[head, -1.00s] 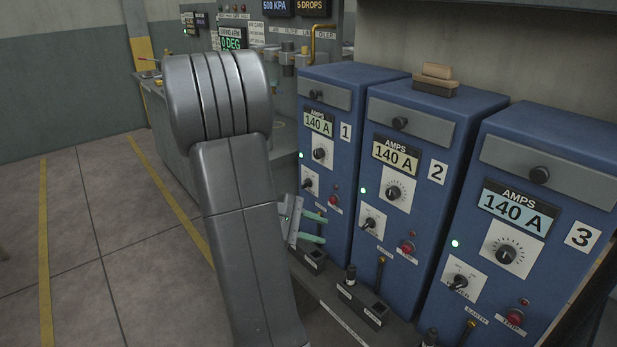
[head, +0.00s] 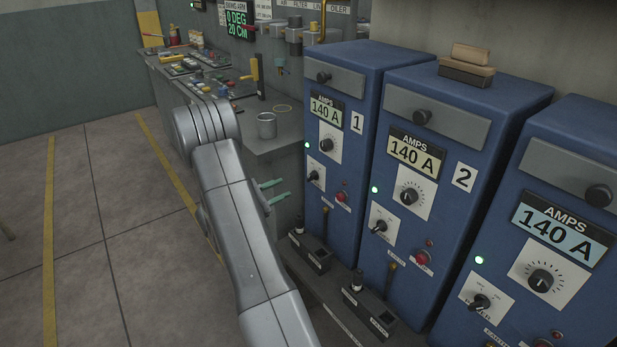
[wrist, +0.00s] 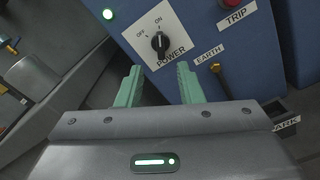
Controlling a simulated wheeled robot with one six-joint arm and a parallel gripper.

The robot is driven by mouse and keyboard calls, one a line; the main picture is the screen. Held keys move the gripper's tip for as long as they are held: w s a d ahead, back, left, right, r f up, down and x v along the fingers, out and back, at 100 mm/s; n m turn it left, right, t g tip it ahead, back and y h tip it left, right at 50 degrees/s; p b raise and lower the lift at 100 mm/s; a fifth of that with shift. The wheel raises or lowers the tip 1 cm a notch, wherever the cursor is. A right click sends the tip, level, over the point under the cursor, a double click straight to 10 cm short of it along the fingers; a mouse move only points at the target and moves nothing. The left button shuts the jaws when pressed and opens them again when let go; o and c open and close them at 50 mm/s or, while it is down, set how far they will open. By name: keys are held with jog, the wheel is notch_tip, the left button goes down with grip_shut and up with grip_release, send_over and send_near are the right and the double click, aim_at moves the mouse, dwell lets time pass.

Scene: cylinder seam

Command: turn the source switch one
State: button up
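Source one is the blue cabinet (head: 372,85) marked 1, at the left of the row in the head view. Its small black rotary switch (head: 314,175) sits on a white plate low on the front. In the wrist view a black POWER knob (wrist: 160,43) shows on a plate marked OFF and ON; its handle stands about upright. My gripper (head: 275,190) has green fingers, parted and empty, left of cabinet one in the head view. In the wrist view my gripper (wrist: 160,70) has its fingertips below the knob, one to each side. No contact shows.
A green lamp (wrist: 109,14) is lit beside the knob. A red TRIP button (wrist: 232,2) and an EARTH lever (wrist: 218,72) are to its right. Cabinets two (head: 455,105) and three (head: 585,160) stand further right. A cluttered bench (head: 285,130) is behind my arm.

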aim_at(309, 177)
jog(key=p+x, duration=0.1)
jog(key=x, duration=0.9)
jog(key=shift+w+d, duration=0.2)
jog(key=shift+d, duration=0.15)
grip_shut()
